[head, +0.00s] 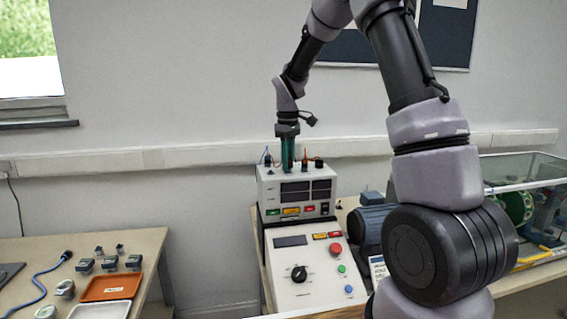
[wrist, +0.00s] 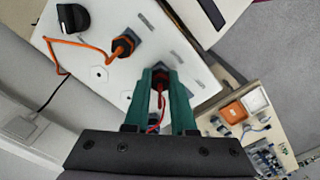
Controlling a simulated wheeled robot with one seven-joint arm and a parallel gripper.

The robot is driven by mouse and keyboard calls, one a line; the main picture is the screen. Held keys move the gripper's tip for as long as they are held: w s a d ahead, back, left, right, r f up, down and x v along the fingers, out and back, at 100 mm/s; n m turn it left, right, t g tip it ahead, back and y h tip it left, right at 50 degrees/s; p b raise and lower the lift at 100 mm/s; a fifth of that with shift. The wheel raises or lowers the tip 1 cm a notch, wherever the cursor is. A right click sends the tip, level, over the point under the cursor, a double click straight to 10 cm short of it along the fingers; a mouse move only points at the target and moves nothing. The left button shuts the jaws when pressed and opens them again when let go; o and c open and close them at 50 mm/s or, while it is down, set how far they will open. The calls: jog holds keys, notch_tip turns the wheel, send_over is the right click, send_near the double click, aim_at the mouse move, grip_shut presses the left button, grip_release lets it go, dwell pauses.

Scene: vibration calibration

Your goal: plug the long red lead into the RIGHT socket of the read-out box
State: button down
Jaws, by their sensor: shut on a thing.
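The read-out box (head: 268,190) is white and stands on a sloped control unit. Its top face also shows in the wrist view (wrist: 105,90). My gripper (head: 288,168) points straight down at the top of the box, left of an orange plug (head: 305,163). The lead trails back between the fingers. The plug is at or just above the box top; I cannot tell whether it is seated. The socket beneath it is hidden.
The orange plug with its looping orange cable (wrist: 62,42) and a black knob (wrist: 72,17) stand close by on the box top. A blue motor (head: 369,222) is to the right. A side table (head: 140,245) holds trays and small parts.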

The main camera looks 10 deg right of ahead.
jog(key=shift+m, duration=1.2)
jog(key=c, duration=0.7)
grip_release()
jog(key=shift+o, duration=0.2)
jog(key=shift+r, duration=2.5)
jog(key=shift+r, duration=0.1)
